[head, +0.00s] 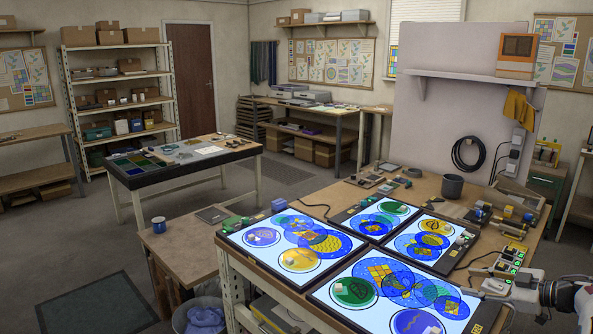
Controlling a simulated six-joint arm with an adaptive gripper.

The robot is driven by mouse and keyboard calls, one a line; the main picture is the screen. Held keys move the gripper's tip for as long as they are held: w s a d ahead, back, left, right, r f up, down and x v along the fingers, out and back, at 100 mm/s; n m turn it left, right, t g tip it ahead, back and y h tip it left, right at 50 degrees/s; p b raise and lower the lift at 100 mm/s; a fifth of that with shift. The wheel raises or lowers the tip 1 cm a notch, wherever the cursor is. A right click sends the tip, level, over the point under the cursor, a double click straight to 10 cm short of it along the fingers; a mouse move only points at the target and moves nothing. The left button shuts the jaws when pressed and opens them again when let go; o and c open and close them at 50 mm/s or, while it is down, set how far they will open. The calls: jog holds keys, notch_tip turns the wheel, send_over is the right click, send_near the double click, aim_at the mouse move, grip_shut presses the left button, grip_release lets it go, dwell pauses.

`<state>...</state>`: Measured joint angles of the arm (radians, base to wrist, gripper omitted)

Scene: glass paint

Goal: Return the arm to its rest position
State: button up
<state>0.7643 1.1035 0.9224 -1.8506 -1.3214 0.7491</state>
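My gripper (516,291) is at the lower right edge of the head view, with part of my white and black arm behind it. It is beside the right edge of the lit glass panel (385,270) nearest the camera, close to a row of small devices. It is small in the picture and partly merged with things around it, so I cannot tell if it is open or shut, or if it holds anything. Most of my arm is outside the picture.
Lit panels with blue, green and yellow glass circles cover the workbench (460,190). A dark cup (453,187) and tools stand behind them. Green-lit switch boxes (512,255) and cables lie along the right side.

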jog(key=w+d+r+m+t+h, duration=0.1)
jog(key=d+r+m+t+h, duration=0.1)
jog(key=d+r+m+h, duration=0.8)
jog(key=s+a+r+m+g, duration=0.1)
jog(key=s+a+g, duration=0.2)
jog(key=s+a, duration=1.7)
jog(key=s+a+r+m+g+y, duration=0.1)
jog(key=s+a+g, duration=0.3)
jog(key=s+a, duration=1.7)
jog(key=shift+s+a+m, duration=0.3)
jog(key=shift+s+m, duration=0.1)
jog(key=shift+s, duration=2.85)
